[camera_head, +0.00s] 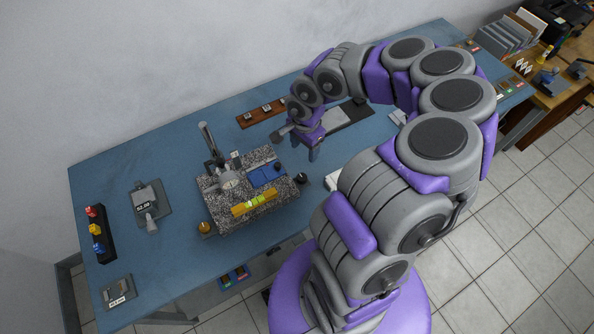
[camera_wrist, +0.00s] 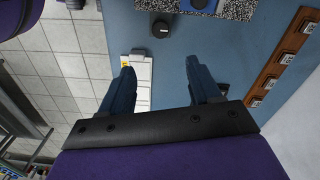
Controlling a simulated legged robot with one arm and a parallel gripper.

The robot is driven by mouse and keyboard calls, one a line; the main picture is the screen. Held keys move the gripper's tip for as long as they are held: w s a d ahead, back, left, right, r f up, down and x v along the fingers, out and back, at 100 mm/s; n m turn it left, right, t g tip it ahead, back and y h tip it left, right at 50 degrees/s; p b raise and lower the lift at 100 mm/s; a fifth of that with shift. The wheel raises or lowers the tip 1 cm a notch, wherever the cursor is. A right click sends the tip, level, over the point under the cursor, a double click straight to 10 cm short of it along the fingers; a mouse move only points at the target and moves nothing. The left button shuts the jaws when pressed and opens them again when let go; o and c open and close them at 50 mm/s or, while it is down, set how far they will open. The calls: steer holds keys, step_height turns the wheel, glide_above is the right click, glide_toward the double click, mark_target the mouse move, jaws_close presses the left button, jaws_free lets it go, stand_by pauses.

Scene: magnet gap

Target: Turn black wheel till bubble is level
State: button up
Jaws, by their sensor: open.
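The speckled granite plate (camera_head: 215,205) sits on the blue bench. The black wheel (camera_head: 301,178) is at its right corner, and it also shows near the top of the wrist view (camera_wrist: 160,28). A yellow level with a green vial (camera_head: 254,203) lies along the plate's front edge; the bubble's position is too small to tell. A brass wheel (camera_head: 204,227) is at the front left corner. My gripper (camera_head: 313,152) points down above the bench, behind and slightly right of the black wheel. In the wrist view its fingers (camera_wrist: 160,68) are apart with nothing between them.
On the plate are a gauge stand (camera_head: 212,150) and a blue block (camera_head: 267,174). A brown rack (camera_head: 262,113) is at the back. Bare bench lies between.

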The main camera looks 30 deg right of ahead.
mark_target(303, 176)
step_height(303, 176, down, 16)
steer(key=b, duration=0.4)
steer(key=shift+d, duration=0.1)
steer(key=shift+a+f+b, duration=0.2)
steer(key=shift+f+b, duration=0.1)
steer(key=shift+f, duration=0.3)
steer(key=shift+c, duration=0.2)
steer(key=c, duration=1)
steer(key=shift+o, duration=0.2)
steer(key=shift+r, duration=0.1)
steer(key=p, duration=0.3)
steer(key=shift+w+r+m, duration=0.15)
steer(key=shift+r+m, duration=0.1)
steer(key=shift+m, duration=0.05)
